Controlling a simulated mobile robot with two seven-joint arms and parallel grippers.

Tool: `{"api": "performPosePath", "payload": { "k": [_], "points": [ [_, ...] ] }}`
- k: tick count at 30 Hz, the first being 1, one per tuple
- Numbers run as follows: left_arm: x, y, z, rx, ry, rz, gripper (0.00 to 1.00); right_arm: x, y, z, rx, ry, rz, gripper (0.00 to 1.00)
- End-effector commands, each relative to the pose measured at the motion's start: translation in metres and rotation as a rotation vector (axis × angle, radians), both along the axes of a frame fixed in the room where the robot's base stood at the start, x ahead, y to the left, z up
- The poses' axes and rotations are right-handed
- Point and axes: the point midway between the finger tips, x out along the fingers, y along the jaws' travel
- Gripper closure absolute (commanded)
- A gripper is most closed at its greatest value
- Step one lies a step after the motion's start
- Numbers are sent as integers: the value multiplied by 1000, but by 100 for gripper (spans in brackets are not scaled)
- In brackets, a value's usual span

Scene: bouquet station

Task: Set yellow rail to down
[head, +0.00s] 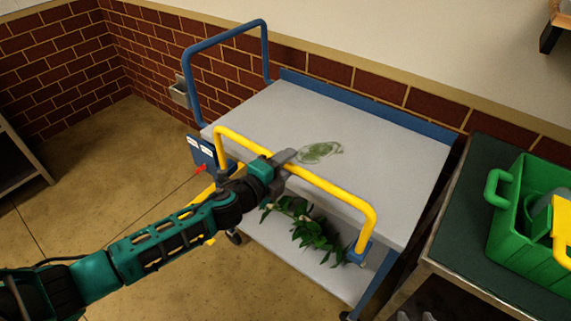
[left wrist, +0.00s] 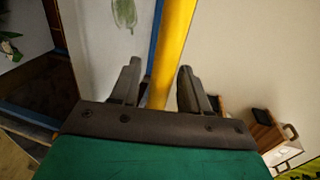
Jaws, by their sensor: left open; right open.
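The yellow rail (head: 335,188) stands raised along the near side of the grey-topped cart (head: 375,150). Its long bar shows above the tabletop edge, and its right leg runs down to a blue bracket. My left gripper (head: 287,158) is at the middle of the bar, open. In the left wrist view the yellow rail (left wrist: 172,45) passes between the two spread fingers of my left gripper (left wrist: 157,70), with a visible gap to the right finger. Contact with the left finger cannot be told. My right gripper is not in view.
A clear wrapped green item (head: 320,151) lies on the cart top. Leafy stems (head: 310,230) lie on the lower shelf. A blue handle (head: 225,36) rises at the far left end. A blue labelled panel (head: 202,152) with a red lever (head: 200,169) is beside the rail. A green crate (head: 525,215) stands right.

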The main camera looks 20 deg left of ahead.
Motion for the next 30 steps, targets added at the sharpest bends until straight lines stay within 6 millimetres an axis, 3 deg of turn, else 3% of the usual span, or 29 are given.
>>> {"api": "performPosePath", "payload": {
  "k": [9, 24, 30],
  "points": [
    [2, -1, -1, 0, 1, 0, 54, 0, 0, 0, 0, 0, 0, 57],
    [2, -1, -1, 0, 1, 0, 100, 2, 0, 1, 0, -4, 1, 57],
    [2, -1, -1, 0, 1, 0, 100, 2, 0, 1, 0, -4, 1, 57]
  ]
}}
